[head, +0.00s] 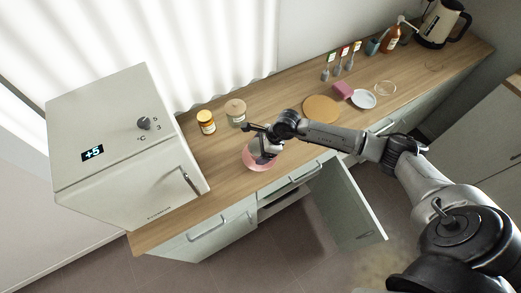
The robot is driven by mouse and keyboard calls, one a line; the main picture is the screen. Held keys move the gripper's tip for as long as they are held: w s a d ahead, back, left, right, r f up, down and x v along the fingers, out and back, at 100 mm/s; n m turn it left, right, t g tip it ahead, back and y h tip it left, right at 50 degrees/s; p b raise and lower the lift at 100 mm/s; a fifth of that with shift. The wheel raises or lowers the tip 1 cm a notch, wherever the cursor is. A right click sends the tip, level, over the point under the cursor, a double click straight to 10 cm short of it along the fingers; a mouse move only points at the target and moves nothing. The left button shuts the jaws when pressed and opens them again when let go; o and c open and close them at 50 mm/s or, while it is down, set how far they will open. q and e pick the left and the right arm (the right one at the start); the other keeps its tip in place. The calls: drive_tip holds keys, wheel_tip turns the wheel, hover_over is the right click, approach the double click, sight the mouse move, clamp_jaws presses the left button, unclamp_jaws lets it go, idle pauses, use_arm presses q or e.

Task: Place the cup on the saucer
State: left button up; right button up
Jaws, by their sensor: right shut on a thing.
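A round pink dish (257,167), which looks like the saucer, is on the wooden counter near its front edge. My right gripper (264,157) is over it, pointing down and shut. The thing between its fingers is mostly hidden by the gripper and wrist; it appears to be the cup, but its outline is not clear. I cannot tell whether it touches the pink dish. A white plate (363,99) lies further right on the counter. My left gripper is not in view.
A white cabinet (118,150) stands at the counter's left end. Two jars (206,122) stand behind the gripper. A round board (321,109), a pink sponge (343,90), a teal cup (372,46) and a kettle (438,24) are to the right. A cupboard door (348,205) hangs open below.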

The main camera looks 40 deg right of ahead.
drive_tip(key=shift+f, duration=0.45)
drive_tip(key=shift+f, duration=0.1)
drive_tip(key=o, duration=0.7)
